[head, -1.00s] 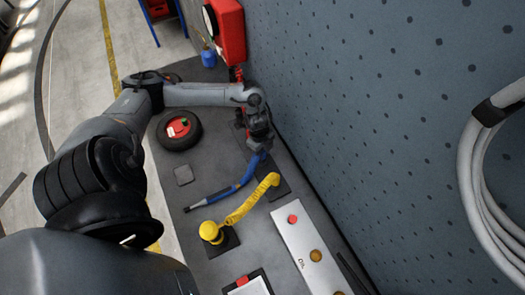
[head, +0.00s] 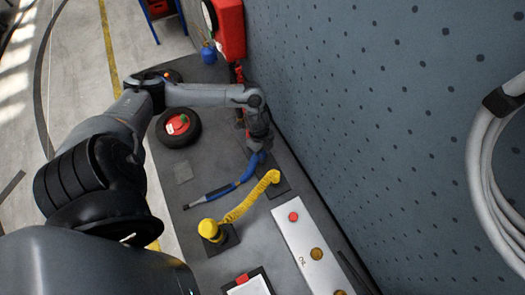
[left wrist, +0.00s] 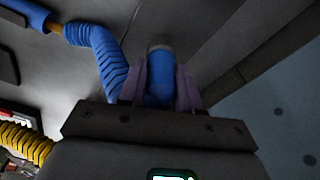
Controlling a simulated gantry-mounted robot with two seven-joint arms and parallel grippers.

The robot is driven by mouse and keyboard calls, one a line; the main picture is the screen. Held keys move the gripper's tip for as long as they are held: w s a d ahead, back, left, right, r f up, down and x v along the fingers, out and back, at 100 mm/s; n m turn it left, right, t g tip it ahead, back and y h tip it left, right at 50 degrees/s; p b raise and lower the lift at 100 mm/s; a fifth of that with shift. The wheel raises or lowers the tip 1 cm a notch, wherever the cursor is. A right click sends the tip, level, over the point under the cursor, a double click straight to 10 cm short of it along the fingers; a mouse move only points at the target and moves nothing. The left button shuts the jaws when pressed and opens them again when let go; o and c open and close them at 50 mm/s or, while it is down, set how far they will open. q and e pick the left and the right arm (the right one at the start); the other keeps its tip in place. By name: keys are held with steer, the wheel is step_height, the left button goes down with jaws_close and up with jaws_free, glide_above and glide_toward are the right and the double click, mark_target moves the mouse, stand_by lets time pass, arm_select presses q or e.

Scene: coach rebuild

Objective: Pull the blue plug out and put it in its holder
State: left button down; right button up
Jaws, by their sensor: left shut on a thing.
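My left gripper (head: 262,152) is near the wall, shut on the blue plug (left wrist: 160,80). In the left wrist view the plug stands between the two fingers with a grey end beyond them. Its ribbed blue hose (left wrist: 95,55) bends away to the left; in the head view this hose (head: 243,178) runs down-left to a dark end (head: 187,206) on the bench. The head view hides most of the plug behind the gripper. I cannot tell whether it touches a socket, and I cannot pick out its holder for sure. My right gripper is not in view.
A yellow hose (head: 240,207) links a yellow cap (head: 208,228) to a dark plate by the wall. A white panel with a red button (head: 293,217) lies at lower right. The pegboard wall (head: 370,110) bounds the right.

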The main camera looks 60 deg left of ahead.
arm_select(q)
steer(key=c, duration=0.7)
jaws_free()
steer(key=shift+r, duration=0.15)
